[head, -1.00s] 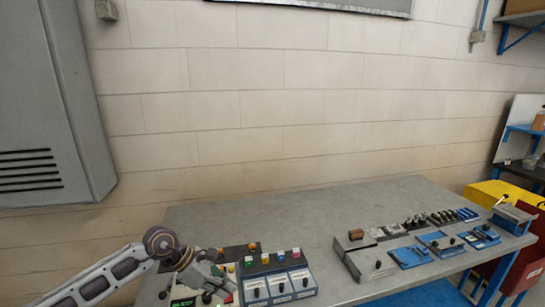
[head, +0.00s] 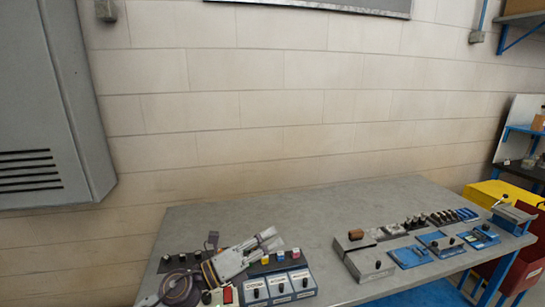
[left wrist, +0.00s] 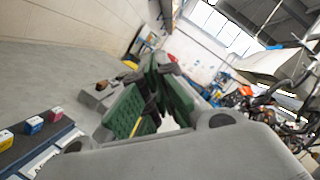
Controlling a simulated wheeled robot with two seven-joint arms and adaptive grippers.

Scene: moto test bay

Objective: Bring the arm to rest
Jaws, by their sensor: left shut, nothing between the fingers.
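My left arm comes in from the lower left in the head view. Its gripper (head: 268,240) is shut and empty, above the button panel and pointing up and to the right. In the left wrist view the green-padded fingers (left wrist: 155,92) show near the middle with nothing held between them. My right gripper is not in view.
A grey table (head: 330,205) carries a button panel with switches (head: 280,285), partly hidden by my arm. A grey block with a knob (head: 368,262) and several blue fixtures (head: 410,256) stand to its right. The table's back strip is clear. A yellow bin (head: 490,192) stands beyond it.

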